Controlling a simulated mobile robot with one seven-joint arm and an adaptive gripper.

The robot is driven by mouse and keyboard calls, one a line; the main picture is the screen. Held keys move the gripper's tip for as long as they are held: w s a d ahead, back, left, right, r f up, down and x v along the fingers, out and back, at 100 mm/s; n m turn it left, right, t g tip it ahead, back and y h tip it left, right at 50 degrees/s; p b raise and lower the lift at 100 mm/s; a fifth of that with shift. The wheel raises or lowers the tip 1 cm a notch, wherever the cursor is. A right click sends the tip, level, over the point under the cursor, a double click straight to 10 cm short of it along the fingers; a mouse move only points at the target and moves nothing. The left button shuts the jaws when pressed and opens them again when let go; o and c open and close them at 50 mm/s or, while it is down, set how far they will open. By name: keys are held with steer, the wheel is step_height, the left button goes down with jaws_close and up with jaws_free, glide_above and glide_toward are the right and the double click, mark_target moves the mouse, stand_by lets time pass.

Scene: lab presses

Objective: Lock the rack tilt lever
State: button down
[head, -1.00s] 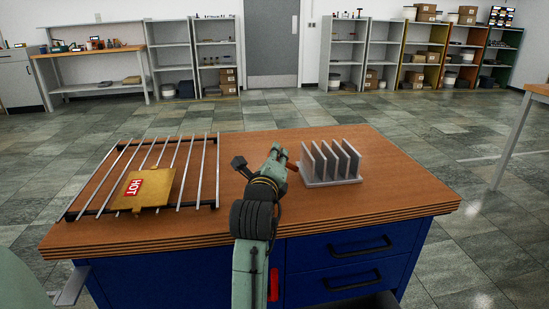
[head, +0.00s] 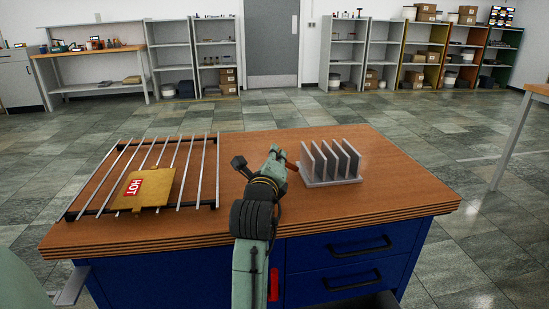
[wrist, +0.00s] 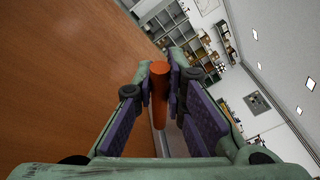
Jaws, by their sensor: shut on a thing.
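The rack (head: 334,182) is a light grey base with several upright plates, at the right half of the wooden bench top. A short red-orange lever (head: 292,166) shows at its left side, mostly hidden behind my gripper. My gripper (head: 278,152) is at the rack's left side. In the wrist view, the orange rod of the lever (wrist: 159,95) stands between the two purple-padded fingers of my gripper (wrist: 161,85), which is shut on it. How the lever joins the rack is hidden.
A wire rack (head: 198,190) with dark end bars lies on the left of the bench top (head: 330,215). A brass plate with a red HOT label (head: 134,187) rests on it. The bench has blue drawers (head: 350,247). The back right of the bench top is clear.

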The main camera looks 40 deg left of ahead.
steer(key=shift+w+d+r+m+g, duration=0.15)
steer(key=shift+r+m, duration=0.15)
steer(key=shift+m, duration=0.2)
steer(key=shift+w+d+r+m+g, duration=0.15)
steer(key=shift+r+m, duration=0.15)
steer(key=shift+m, duration=0.2)
steer(key=shift+w+d+r+m+g, duration=0.35)
steer(key=shift+w+r+m+g, duration=0.1)
steer(key=shift+m, duration=0.55)
steer(key=shift+w+d+r+m+g+p, duration=0.2)
steer(key=shift+w+d+m+g, duration=0.15)
steer(key=shift+m, duration=0.3)
steer(key=shift+w+d+r+m+g+p, duration=0.1)
steer(key=shift+w+d+r+m+g, duration=0.2)
steer(key=shift+m, duration=0.35)
steer(key=shift+w+f, duration=0.1)
steer(key=shift+f, duration=0.05)
steer(key=c, duration=1.6)
jaws_free()
